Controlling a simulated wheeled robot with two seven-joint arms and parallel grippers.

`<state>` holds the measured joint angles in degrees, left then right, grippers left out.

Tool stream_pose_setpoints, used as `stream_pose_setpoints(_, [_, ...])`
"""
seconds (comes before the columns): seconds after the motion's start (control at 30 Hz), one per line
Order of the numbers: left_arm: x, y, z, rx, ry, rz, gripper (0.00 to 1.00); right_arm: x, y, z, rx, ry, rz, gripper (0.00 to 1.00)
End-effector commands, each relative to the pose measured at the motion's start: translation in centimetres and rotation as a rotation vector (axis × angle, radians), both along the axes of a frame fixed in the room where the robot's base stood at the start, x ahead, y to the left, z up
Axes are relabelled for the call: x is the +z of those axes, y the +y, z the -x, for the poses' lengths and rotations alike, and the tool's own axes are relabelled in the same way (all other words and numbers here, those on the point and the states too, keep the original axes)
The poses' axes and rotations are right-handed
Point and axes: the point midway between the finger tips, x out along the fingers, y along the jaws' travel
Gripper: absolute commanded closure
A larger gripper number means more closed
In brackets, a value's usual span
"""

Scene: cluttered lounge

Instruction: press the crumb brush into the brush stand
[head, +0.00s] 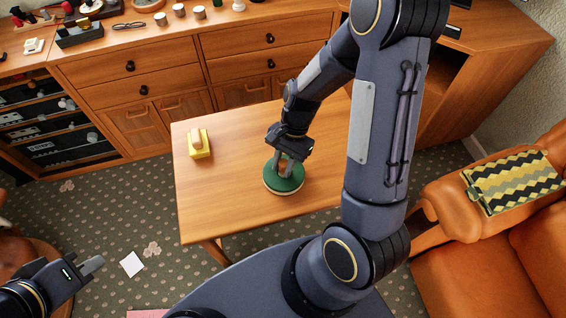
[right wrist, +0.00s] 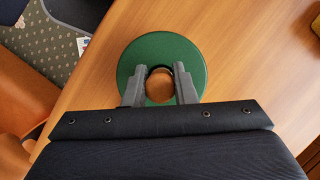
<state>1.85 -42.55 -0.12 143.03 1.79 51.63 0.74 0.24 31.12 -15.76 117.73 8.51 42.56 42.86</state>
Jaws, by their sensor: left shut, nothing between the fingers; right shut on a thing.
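On the low wooden table (head: 230,205), a round green piece with a pale lower edge (head: 284,187) sits under my right gripper (head: 286,168). In the right wrist view, the fingers (right wrist: 160,92) are shut on a round brown knob (right wrist: 159,83) at the centre of the green disc (right wrist: 190,57). The knob looks like the crumb brush's handle. A dark ring surrounds it. The gripper hides the join, so I cannot tell whether the green disc is the stand or part of the brush, or how deep anything sits. My left gripper (head: 93,265) is shut and empty, off the table at lower left.
A yellow block with a wooden piece on top (head: 199,144) stands at the table's left. A wooden cabinet (head: 170,75) is behind. An orange sofa (head: 500,260) with a patterned cushion (head: 512,180) is at right. The table's front left is clear.

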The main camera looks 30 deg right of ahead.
Motion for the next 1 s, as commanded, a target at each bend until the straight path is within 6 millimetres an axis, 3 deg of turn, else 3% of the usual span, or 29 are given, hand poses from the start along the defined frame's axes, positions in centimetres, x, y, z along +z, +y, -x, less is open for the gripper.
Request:
stream_pose_setpoints(0.4, [-0.8,0.0,0.0,0.000,0.000,0.000,1.00,-1.1,0.0,0.0,0.000,0.000,0.000,0.95])
stream_pose_setpoints(0.43, [-0.7,0.0,0.0,0.000,0.000,0.000,1.00,-1.0,0.0,0.0,0.000,0.000,0.000,0.72])
stream_pose_setpoints(0.6, [-0.7,0.0,0.0,0.000,0.000,0.000,1.00,-1.0,0.0,0.0,0.000,0.000,0.000,0.50])
stream_pose_setpoints(0.87, [-0.7,0.0,0.0,0.000,0.000,0.000,1.00,-0.9,0.0,0.0,0.000,0.000,0.000,0.50])
stream_pose_setpoints(1.0, [-0.3,0.0,0.0,0.000,0.000,0.000,1.00,0.3,-0.4,-0.3,-0.001,-0.003,0.000,0.50])
